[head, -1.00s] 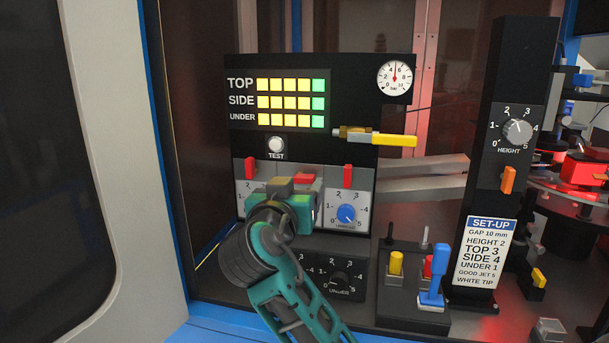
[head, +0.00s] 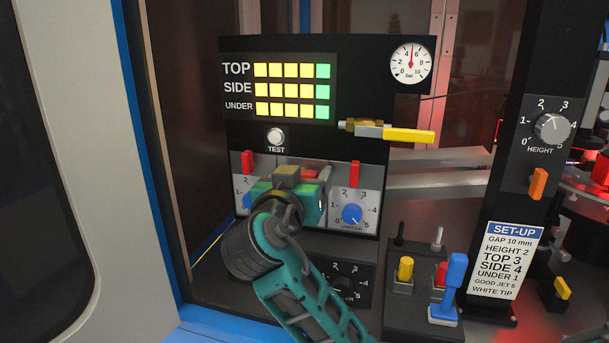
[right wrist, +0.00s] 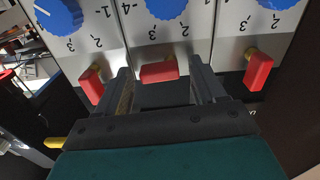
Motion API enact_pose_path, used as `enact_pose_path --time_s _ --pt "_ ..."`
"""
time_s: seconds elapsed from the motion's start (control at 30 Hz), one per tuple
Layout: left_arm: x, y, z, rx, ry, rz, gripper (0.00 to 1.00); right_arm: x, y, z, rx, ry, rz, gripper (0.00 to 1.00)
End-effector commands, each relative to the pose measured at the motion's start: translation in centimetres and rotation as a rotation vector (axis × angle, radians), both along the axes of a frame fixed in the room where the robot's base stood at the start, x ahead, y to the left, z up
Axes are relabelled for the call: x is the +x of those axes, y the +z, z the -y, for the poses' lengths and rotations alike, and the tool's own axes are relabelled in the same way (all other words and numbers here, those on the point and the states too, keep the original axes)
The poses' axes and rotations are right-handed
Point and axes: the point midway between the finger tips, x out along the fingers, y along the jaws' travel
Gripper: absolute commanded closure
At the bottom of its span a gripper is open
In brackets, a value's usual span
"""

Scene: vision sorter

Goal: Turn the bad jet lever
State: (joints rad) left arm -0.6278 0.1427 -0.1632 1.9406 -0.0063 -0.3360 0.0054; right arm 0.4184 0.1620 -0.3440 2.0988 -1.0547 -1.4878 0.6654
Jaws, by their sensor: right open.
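Three red levers sit above three blue dials on the jet panel. In the head view the left lever (head: 247,162) and right lever (head: 354,174) stand upright. The middle lever (head: 309,171) lies sideways, partly hidden by my right gripper (head: 288,182). In the right wrist view, which looks from above, the middle lever (right wrist: 159,72) lies crosswise between the two open fingers of my right gripper (right wrist: 162,84), with gaps at both sides. The outer levers (right wrist: 91,85) and (right wrist: 258,70) are outside the fingers. My left gripper is not in view.
Above the panel are a lamp display (head: 291,91), a test button (head: 275,137), a gauge (head: 410,63) and a yellow valve handle (head: 410,135) sticking out right. A switch box (head: 405,318) with a blue lever (head: 454,280) stands lower right, near the set-up card (head: 513,262).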

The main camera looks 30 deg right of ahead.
Motion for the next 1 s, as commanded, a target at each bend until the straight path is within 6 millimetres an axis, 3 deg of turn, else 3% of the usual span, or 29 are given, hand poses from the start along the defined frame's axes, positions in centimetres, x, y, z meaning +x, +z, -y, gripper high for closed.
enact_pose_path --time_s 0.17,0.73,1.0 --pt "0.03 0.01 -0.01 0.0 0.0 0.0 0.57 -0.01 -0.01 0.01 0.0 0.0 0.0 0.31" --pt "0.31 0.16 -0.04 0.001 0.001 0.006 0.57 -0.02 -0.01 0.03 0.0 -0.001 0.0 0.85" --pt "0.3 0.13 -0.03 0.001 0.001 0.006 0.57 -0.01 0.02 0.03 -0.016 -0.002 -0.02 0.86"
